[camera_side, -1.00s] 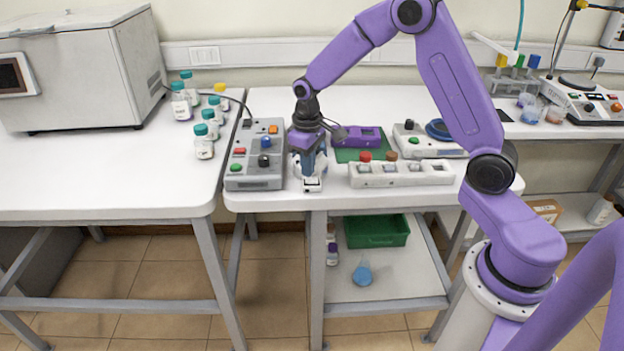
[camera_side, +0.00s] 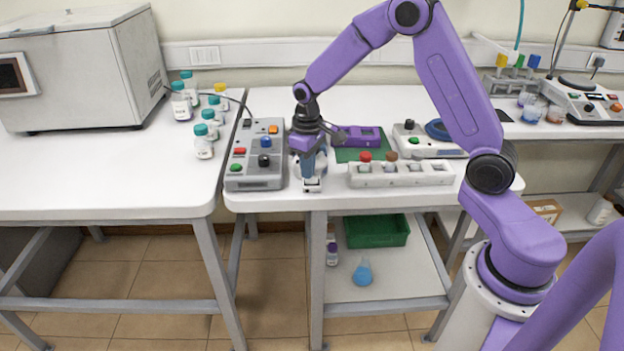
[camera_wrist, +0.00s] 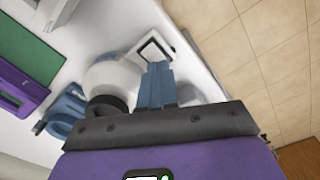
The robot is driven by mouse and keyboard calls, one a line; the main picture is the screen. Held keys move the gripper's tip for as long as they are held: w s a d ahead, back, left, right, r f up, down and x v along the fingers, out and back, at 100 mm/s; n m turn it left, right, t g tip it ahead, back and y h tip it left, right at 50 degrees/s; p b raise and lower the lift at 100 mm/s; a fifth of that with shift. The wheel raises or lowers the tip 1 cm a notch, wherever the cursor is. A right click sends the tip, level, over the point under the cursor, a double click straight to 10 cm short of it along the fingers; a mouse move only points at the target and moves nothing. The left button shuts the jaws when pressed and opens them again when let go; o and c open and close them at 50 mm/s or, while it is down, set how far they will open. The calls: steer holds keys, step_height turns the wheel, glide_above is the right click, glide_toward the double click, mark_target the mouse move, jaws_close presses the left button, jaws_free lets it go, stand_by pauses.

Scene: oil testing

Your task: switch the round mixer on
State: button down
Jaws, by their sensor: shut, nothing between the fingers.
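The round mixer (camera_wrist: 110,75) is a small white rounded body with a dark top. In the side view its pale base (camera_side: 313,187) shows at the front edge of the middle table, mostly hidden behind my gripper. A white square switch plate with a dark frame (camera_wrist: 151,50) projects from the body in the wrist view. My gripper (camera_side: 309,179) points down over the front of the mixer, its blue fingers shut and empty. In the wrist view the fingertips (camera_wrist: 157,66) overlap the lower edge of the switch plate. I cannot tell whether they touch it.
A grey control box (camera_side: 255,178) with coloured knobs stands close to the left. A white switched strip (camera_side: 400,181) lies close to the right, with a purple device (camera_side: 358,135) on a green mat behind. Bottles (camera_side: 203,147) stand on the left table.

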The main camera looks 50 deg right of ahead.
steer(key=shift+f, duration=0.6)
stand_by(0.3)
steer(key=shift+r, duration=3.5)
